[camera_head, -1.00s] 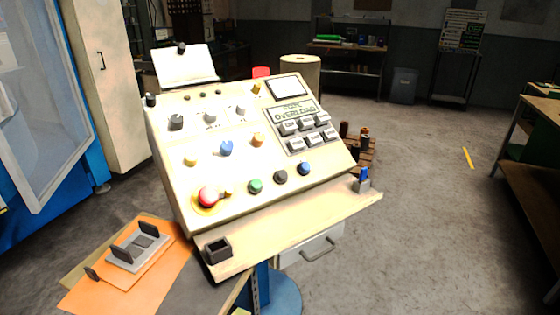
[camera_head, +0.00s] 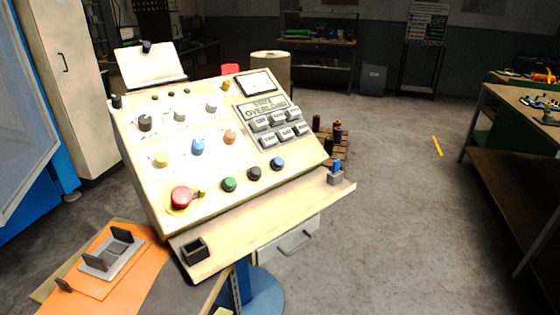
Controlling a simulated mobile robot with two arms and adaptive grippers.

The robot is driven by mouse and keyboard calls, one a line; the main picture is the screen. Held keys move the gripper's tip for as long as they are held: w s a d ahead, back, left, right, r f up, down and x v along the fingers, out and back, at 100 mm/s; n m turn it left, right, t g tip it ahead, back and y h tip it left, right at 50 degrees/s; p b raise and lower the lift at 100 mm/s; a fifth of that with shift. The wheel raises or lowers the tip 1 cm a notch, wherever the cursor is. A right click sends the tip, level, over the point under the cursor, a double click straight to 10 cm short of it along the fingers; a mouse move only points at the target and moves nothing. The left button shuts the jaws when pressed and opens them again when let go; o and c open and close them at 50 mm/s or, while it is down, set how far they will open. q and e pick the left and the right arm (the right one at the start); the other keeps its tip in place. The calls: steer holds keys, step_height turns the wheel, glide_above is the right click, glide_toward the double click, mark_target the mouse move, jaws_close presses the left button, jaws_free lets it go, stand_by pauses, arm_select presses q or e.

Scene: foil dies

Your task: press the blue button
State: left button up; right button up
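A slanted cream control console (camera_head: 200,220) stands in the middle of the head view. A round blue button (camera_head: 278,163) sits at the right end of its lower row, to the right of a black button (camera_head: 254,173) and a green button (camera_head: 229,184). A lighter blue knob (camera_head: 198,147) sits higher, between a yellow knob (camera_head: 162,158) and an orange knob (camera_head: 230,136). A small blue item (camera_head: 337,166) stands in a grey holder on the console's front ledge. Neither of my grippers is in view.
A red emergency button (camera_head: 181,197) is at the console's lower left. Grey labelled keys (camera_head: 268,130) are at its upper right. An orange board (camera_head: 95,285) lies at the lower left. A workbench (camera_head: 510,150) stands at the right, with open floor (camera_head: 400,220) between.

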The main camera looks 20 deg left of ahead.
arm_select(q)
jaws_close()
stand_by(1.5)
